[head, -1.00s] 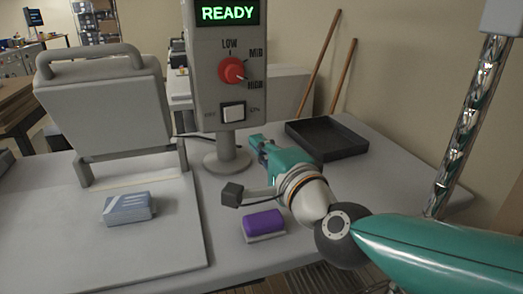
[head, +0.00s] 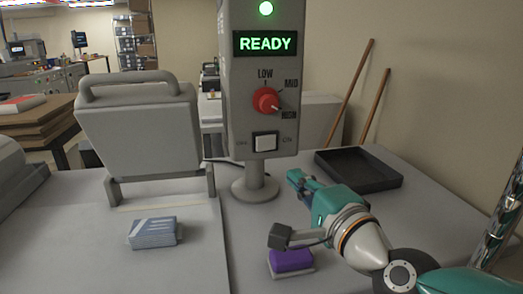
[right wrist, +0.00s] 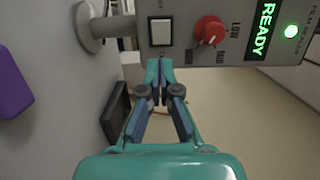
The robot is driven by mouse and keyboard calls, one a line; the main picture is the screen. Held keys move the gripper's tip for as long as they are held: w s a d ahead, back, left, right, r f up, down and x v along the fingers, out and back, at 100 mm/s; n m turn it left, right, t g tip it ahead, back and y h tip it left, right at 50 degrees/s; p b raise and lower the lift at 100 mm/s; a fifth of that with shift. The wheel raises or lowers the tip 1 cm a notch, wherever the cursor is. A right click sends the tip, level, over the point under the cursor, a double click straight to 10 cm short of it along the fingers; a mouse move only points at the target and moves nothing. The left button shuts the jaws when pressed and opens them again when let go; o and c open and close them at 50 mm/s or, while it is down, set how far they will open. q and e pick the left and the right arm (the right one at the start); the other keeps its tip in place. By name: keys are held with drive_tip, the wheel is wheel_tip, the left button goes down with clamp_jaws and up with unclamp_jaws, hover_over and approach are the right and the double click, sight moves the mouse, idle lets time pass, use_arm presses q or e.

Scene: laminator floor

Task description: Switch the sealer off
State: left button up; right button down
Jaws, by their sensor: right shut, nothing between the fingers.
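The sealer's grey control box (head: 232,85) stands on a post above the table. Its display (head: 265,43) reads READY in green and a green lamp (head: 265,8) is lit above it. The red dial (head: 265,101) points toward HIGH. The white rocker switch (head: 265,143) sits below, between small labels; its tilt is hard to tell. My right gripper (head: 296,178) is shut and empty, lower than the switch and right of the post. In the right wrist view its fingertips (right wrist: 160,66) appear just under the switch (right wrist: 160,32), apart from it. My left gripper is out of view.
A grey hinged press (head: 140,130) stands left, with a blue-grey packet (head: 153,233) before it. A purple block on a pale base (head: 291,260) lies near my right wrist. A black tray (head: 358,170) lies behind my right gripper. Wooden poles (head: 347,95) lean on the wall.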

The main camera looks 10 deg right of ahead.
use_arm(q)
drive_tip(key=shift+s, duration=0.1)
use_arm(e)
drive_tip(key=shift+s, duration=0.1)
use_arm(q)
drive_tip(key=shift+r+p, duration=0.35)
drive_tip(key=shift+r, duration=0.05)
use_arm(e)
approach(261, 145)
drive_tip(key=w, duration=0.4)
drive_tip(key=w+a, duration=0.1)
drive_tip(key=w, duration=0.2)
drive_tip(key=shift+a, duration=0.1)
